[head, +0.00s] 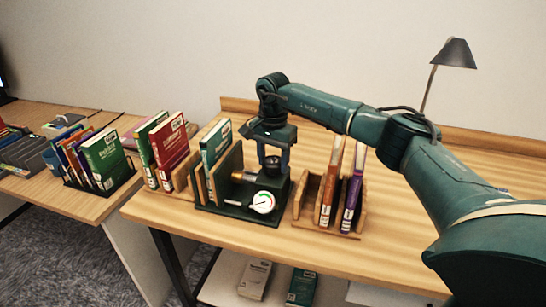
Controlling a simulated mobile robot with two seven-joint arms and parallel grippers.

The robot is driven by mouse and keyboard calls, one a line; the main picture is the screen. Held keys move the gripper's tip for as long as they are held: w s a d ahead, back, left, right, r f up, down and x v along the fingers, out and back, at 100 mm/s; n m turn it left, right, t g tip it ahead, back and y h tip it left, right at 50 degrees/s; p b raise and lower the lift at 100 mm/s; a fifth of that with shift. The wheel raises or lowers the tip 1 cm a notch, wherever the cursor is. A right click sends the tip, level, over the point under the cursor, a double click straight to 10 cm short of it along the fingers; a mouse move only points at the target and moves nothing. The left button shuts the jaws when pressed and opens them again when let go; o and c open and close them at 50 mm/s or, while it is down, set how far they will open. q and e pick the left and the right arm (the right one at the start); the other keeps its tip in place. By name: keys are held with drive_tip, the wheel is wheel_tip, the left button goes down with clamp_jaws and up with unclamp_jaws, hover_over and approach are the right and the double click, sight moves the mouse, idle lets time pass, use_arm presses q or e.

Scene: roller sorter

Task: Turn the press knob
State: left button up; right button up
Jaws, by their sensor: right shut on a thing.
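The book press (228,209) stands on the wooden desk, with a dark green base, upright boards on its left and a round white gauge (263,202) at its front. A teal book (216,146) stands between its boards. My right gripper (273,163) points down over the back right of the press. It is shut on a dark part there, which looks like the press knob; the fingers largely hide it and its angle cannot be told. A brass cylinder (243,177) lies just left of the fingers. My left gripper is out of view.
A wooden rack (300,208) with an orange book and a purple book stands right of the press. A red book (171,147) and a green one stand to its left. A lamp (455,54) is at the back right. The front strip of desk is clear.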

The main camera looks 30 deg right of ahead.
drive_tip(key=m+p, duration=0.1)
drive_tip(key=m, duration=0.4)
drive_tip(key=shift+r+m, duration=0.1)
drive_tip(key=shift+m, duration=0.3)
drive_tip(key=m, duration=0.4)
drive_tip(key=shift+p, duration=0.4)
drive_tip(key=m+p, duration=0.1)
drive_tip(key=m, duration=0.4)
drive_tip(key=shift+m, duration=0.4)
drive_tip(key=m+p, duration=0.1)
drive_tip(key=m, duration=0.3)
drive_tip(key=shift+m, duration=0.3)
drive_tip(key=m, duration=0.4)
drive_tip(key=shift+d+m+p, duration=0.1)
drive_tip(key=shift+m+p, duration=0.2)
drive_tip(key=shift+p, duration=0.05)
drive_tip(key=m, duration=1)
drive_tip(key=shift+m, duration=2.5)
